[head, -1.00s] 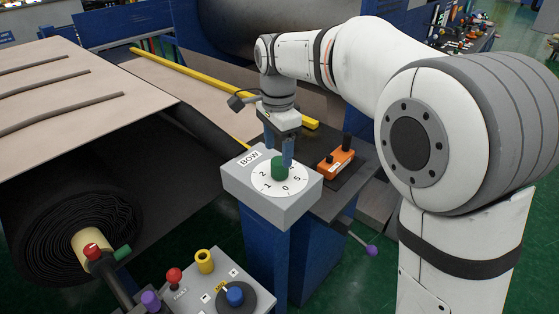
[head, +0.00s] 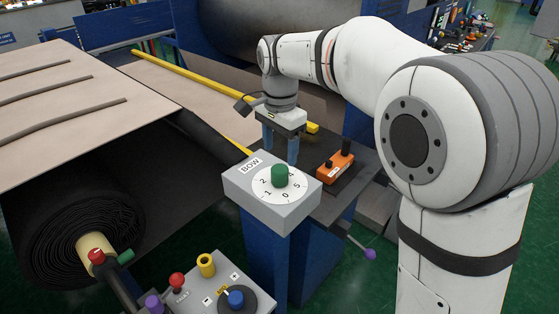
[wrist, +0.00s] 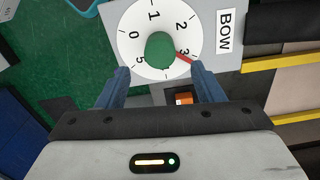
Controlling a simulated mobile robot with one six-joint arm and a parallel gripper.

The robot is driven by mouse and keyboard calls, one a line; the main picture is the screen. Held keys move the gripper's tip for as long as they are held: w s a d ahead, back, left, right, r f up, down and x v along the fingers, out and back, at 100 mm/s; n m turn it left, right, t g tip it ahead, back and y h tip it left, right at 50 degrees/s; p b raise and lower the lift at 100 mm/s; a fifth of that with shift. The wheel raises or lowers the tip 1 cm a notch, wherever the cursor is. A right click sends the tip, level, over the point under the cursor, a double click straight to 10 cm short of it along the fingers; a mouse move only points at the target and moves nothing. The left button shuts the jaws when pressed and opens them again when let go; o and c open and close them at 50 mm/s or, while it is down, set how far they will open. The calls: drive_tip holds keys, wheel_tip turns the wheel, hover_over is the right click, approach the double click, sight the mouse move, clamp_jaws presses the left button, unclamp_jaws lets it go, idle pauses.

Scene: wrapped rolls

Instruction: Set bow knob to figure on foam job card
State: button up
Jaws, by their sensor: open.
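The green bow knob (head: 281,175) stands on a white round dial (head: 266,189) on a grey box labelled BOW. In the wrist view the knob (wrist: 160,50) has a red pointer (wrist: 184,57) lying just beside the figure 3, slightly on the side away from 2. My gripper (head: 280,155) is open and empty, with its blue fingers behind the knob in the head view. In the wrist view its fingertips (wrist: 160,69) are spread either side of the knob's near edge, apart from it. No readable foam job card shows.
A panel (head: 195,294) with red, yellow and blue controls is in front. A dark wrapped roll (head: 70,235) lies at left. A purple-ended lever (head: 369,254) sticks out at right.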

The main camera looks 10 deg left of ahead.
sight(280, 169)
wheel_tip(280, 169, down, 7)
drive_tip(key=shift+r+p, duration=0.15)
drive_tip(key=shift+p, duration=0.25)
drive_tip(key=c, duration=1)
